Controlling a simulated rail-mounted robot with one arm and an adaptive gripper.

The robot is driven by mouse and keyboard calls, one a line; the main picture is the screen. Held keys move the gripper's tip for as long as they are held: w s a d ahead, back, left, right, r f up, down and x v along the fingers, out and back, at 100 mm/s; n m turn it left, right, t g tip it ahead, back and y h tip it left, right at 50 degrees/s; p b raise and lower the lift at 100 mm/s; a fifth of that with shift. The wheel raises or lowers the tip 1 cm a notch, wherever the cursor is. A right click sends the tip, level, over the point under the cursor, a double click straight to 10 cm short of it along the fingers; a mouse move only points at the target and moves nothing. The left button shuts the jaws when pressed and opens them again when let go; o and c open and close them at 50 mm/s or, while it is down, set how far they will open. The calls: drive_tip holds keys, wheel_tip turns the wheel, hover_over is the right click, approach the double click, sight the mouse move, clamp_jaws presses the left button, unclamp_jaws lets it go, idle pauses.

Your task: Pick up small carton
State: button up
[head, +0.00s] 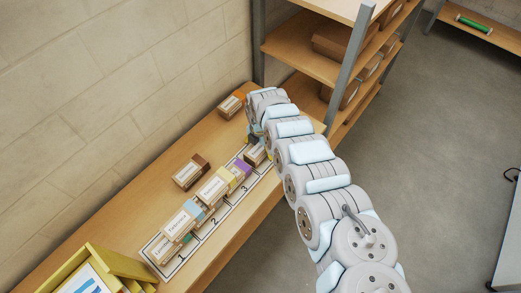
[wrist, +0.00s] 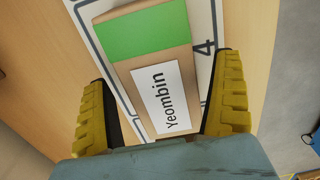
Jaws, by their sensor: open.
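A small brown carton (wrist: 153,68) with a green band and a white label reading "Yeombin" lies in the wrist view on a white marked strip beside the number 4. My gripper (wrist: 164,68) is open, with its yellow fingers on either side of the carton. I cannot tell whether they touch it. In the head view my gripper (head: 256,138) is low over the far end of the strip, mostly hidden by my arm. A labelled carton (head: 255,155) shows just below it there; I cannot tell if it is the same one.
Several labelled cartons (head: 213,186) stand along the numbered strip (head: 213,232). A brown carton (head: 190,172) and an orange-topped carton (head: 231,105) sit nearer the wall. A yellow box (head: 104,258) is at the near end. A shelf rack (head: 300,58) stands beyond the table.

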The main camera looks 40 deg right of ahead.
sight(261, 148)
drive_tip(key=shift+s+d+f, duration=0.1)
drive_tip(key=shift+f, duration=0.35)
drive_tip(key=c, duration=1.4)
drive_tip(key=shift+o, duration=0.2)
drive_tip(key=shift+r, duration=0.1)
drive_tip(key=shift+r, duration=0.5)
drive_tip(key=r, duration=0.2)
drive_tip(key=r+p, duration=0.1)
drive_tip(key=shift+s+a+r, duration=0.2)
drive_tip(key=shift+s+r, duration=0.2)
drive_tip(key=s+a+r+p, duration=0.7)
drive_tip(key=s+p, duration=0.3)
drive_tip(key=p, duration=0.4)
drive_tip(key=shift+s+r+p, duration=0.4)
drive_tip(key=shift+r, duration=0.25)
